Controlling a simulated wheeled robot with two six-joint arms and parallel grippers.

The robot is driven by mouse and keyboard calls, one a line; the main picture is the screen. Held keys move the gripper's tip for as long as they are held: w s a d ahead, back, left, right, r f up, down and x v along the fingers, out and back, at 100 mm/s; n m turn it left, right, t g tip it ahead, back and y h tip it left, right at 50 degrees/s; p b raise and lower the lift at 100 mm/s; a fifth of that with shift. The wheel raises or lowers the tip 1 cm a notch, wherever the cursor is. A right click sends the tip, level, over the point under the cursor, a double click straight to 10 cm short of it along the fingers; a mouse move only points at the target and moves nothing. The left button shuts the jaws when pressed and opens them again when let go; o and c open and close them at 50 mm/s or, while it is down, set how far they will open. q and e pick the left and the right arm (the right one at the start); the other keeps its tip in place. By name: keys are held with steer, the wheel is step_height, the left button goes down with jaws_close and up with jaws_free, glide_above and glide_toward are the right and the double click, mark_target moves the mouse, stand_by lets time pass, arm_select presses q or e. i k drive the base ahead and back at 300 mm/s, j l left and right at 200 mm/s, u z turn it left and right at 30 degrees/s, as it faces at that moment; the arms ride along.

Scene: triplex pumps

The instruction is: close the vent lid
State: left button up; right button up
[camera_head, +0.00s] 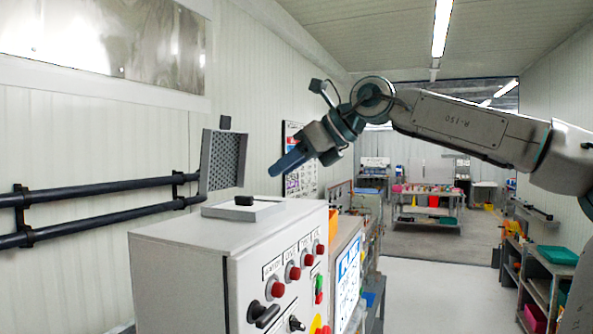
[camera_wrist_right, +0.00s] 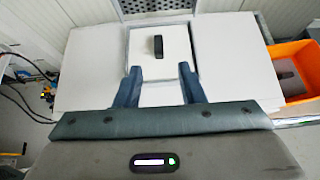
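The vent lid (camera_head: 222,160) is a grey framed panel with a dark mesh face. It stands steeply raised at the back edge of the control cabinet top, with a small black block above it. In the right wrist view the lower part of its mesh (camera_wrist_right: 155,8) shows at the top edge. In front of it, a pale square plate (camera_wrist_right: 160,62) with a black handle (camera_wrist_right: 158,46) lies on the cabinet top. My right gripper (camera_head: 285,166) hangs in the air to the right of the lid, clear of it. Its two fingers (camera_wrist_right: 158,80) are apart and empty. My left gripper is not visible.
The grey cabinet (camera_head: 185,245) carries red buttons and black knobs on its front. Two dark pipes (camera_head: 95,190) run along the left wall. An orange bin (camera_wrist_right: 290,60) stands beside the cabinet.

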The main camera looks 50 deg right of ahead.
mark_target(224, 158)
steer(key=k+l, duration=0.2)
steer(key=k, duration=0.3)
steer(key=k+l, duration=0.2)
steer(key=k, duration=0.25)
